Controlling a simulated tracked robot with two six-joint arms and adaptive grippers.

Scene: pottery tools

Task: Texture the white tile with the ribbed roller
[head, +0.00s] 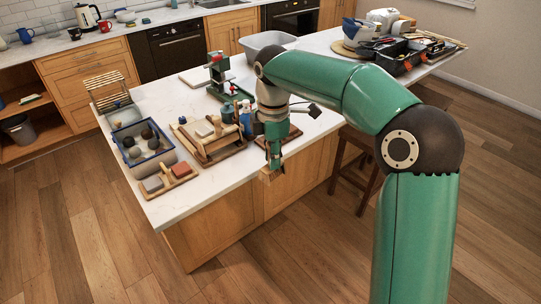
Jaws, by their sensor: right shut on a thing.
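My right gripper (273,161) hangs at the front edge of the white-topped island, beside a small board. It is shut on a small tan wooden piece (269,176), mostly hidden by the fingers. I cannot tell from its shape whether this is the ribbed roller. A wooden frame (213,148) with small pale pieces on it stands on the island to the left of the gripper. A flat pale slab (198,78) lies further back. I cannot tell for sure which pale piece is the white tile. My left gripper is not in view.
A blue-rimmed bin (162,163) with dark round things and a small wooden tray (167,182) with blocks stand on the left. Blue bottles (245,119) stand close behind the gripper. A grey basin (268,41) and an open toolbox (400,62) are further back. The island's near left corner is bare.

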